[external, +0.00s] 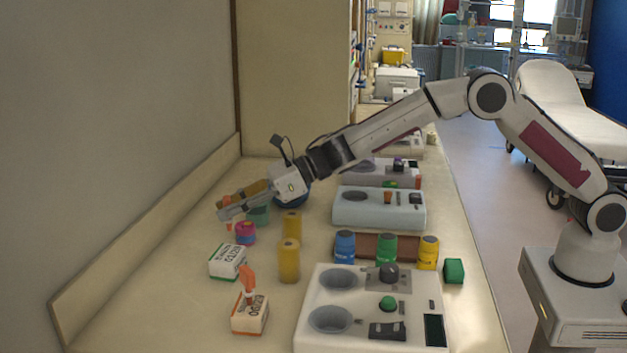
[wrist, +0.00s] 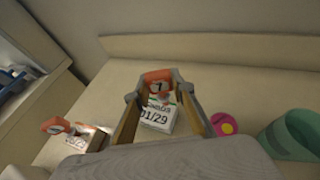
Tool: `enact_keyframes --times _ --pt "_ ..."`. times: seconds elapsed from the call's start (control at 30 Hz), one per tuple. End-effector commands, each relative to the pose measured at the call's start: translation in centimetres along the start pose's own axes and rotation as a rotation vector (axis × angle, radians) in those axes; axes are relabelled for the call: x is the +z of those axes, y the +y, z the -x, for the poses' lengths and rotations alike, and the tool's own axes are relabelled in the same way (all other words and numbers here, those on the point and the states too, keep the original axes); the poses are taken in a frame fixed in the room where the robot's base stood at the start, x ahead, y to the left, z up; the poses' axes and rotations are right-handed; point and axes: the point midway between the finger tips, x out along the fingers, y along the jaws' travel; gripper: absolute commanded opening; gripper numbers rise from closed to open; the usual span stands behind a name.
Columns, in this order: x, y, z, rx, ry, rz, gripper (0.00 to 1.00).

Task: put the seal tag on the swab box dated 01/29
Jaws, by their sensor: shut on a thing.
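My gripper (external: 226,213) is shut on an orange seal tag (wrist: 158,76), which spans between the fingertips in the wrist view (wrist: 158,88). The white swab box dated 01/29 (wrist: 158,121) shows beyond and between the fingers there. In the external view this box (external: 227,262) has a green band and lies on the counter, with my gripper above and behind it, apart from it. A second white box (external: 250,314) with an orange band stands nearer the camera, an orange tag-like piece (external: 247,280) upright on it. It also shows in the wrist view (wrist: 88,138); its date is unclear.
Two yellow cylinders (external: 289,261) stand right of the boxes. A white device (external: 372,310) and several coloured jars (external: 387,250) are further right. A wall borders the left.

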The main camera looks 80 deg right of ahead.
Motion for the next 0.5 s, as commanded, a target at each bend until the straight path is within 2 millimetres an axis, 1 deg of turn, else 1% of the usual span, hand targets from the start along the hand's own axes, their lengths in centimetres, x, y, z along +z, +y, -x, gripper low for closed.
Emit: enact_keyframes --times 0.27,0.5 --pt "-0.1 0.0 -0.1 0.0 0.001 0.0 0.12" --pt "-1.7 0.0 -0.7 0.0 0.002 -0.001 0.12"
